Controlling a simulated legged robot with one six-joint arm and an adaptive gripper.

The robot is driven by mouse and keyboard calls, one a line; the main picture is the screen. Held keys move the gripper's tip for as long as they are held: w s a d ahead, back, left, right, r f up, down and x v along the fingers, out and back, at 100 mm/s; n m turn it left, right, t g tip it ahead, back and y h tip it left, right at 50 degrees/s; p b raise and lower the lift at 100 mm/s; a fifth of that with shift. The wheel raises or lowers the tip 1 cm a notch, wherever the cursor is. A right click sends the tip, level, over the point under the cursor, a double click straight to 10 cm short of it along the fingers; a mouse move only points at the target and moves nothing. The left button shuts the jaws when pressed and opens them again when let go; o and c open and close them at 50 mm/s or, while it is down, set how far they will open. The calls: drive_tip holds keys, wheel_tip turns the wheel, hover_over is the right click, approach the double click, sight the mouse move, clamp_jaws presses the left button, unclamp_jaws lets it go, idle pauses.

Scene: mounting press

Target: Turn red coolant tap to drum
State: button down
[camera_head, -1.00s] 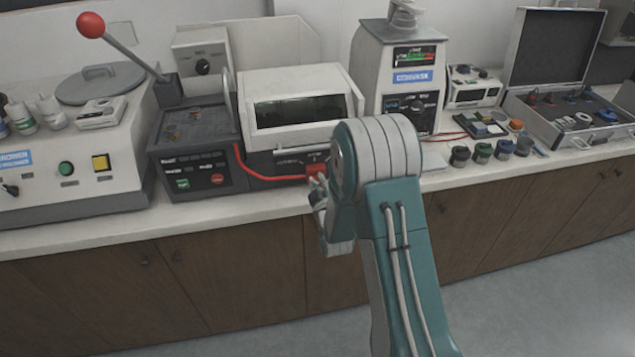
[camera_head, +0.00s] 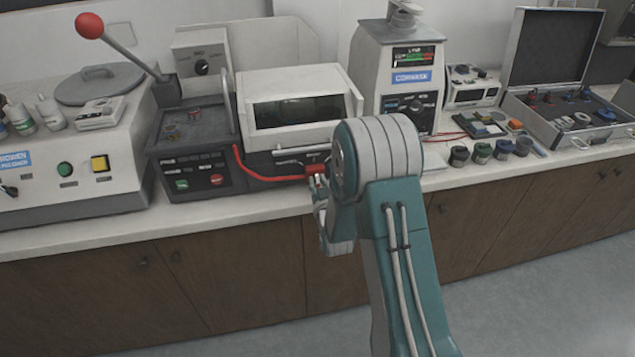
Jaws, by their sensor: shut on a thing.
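The red coolant tap (camera_head: 315,169) sits at the right end of a red hose (camera_head: 262,177), low on the front of the machine with the white hood. Only a small red part of the tap shows. My gripper (camera_head: 317,180) is at the tap, shut on it, seen from behind and above. My own wrist and forearm hide most of the fingers and the right side of the tap. The tap's exact angle cannot be told.
The white-hooded machine (camera_head: 295,82) stands behind the tap. A press with a red-knobbed lever (camera_head: 90,26) is to the left. Several small cups, a tester and an open case (camera_head: 549,48) stand on the right of the counter. The counter's front edge runs just below my gripper.

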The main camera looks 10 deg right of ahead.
drive_tip(key=shift+m, duration=0.5)
drive_tip(key=c, duration=0.6)
unclamp_jaws()
drive_tip(key=shift+o, duration=0.2)
drive_tip(key=shift+a, duration=0.1)
drive_tip(key=s, duration=1.2)
drive_tip(key=shift+w, duration=0.1)
